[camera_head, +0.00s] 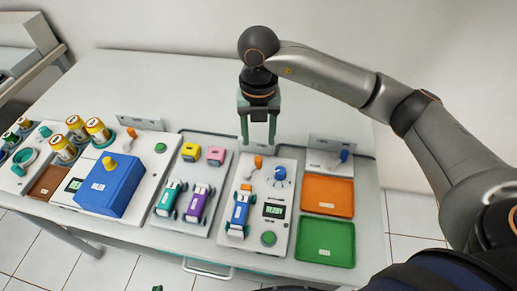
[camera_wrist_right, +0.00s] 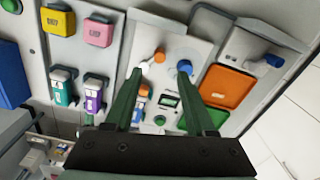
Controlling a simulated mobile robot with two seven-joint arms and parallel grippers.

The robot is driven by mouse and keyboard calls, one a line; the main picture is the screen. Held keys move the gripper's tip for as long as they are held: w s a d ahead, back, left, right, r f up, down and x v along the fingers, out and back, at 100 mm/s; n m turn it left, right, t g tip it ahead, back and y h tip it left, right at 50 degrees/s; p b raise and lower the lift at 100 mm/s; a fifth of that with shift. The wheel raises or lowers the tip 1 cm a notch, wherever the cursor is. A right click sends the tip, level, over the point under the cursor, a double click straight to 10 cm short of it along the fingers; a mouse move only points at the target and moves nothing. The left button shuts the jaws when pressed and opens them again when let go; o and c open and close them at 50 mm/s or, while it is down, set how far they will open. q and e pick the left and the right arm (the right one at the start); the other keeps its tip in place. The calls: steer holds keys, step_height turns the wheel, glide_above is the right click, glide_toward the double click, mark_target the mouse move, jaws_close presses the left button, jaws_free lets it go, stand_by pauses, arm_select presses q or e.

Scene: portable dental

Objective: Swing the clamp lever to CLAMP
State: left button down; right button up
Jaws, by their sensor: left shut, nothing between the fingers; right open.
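A white panel (camera_head: 236,247) carries an orange-tipped lever (camera_head: 258,162), a blue dial knob (camera_head: 280,173), a blue toy car (camera_head: 240,212), a READY screen (camera_head: 274,211) and a green button (camera_head: 268,238). I cannot read a CLAMP label. My right gripper (camera_head: 258,143) is open and empty, pointing down above the panel's back edge. In the right wrist view, the orange-tipped lever (camera_wrist_right: 159,55) shows between the fingers of the right gripper (camera_wrist_right: 160,75), and the blue knob (camera_wrist_right: 184,67) is by the right fingertip. I see no contact. My left gripper is not in view.
A blue-handled lever (camera_head: 343,156) stands behind an orange tray (camera_head: 328,196) and a green tray (camera_head: 325,242). Left are two more cars, yellow (camera_head: 191,152) and pink (camera_head: 216,155) blocks, a blue box (camera_head: 110,187) and several jars. The table's back (camera_head: 180,85) is clear.

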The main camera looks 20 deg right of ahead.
step_height(320, 180, up, 4)
steer(key=shift+r, duration=0.15)
stand_by(0.6)
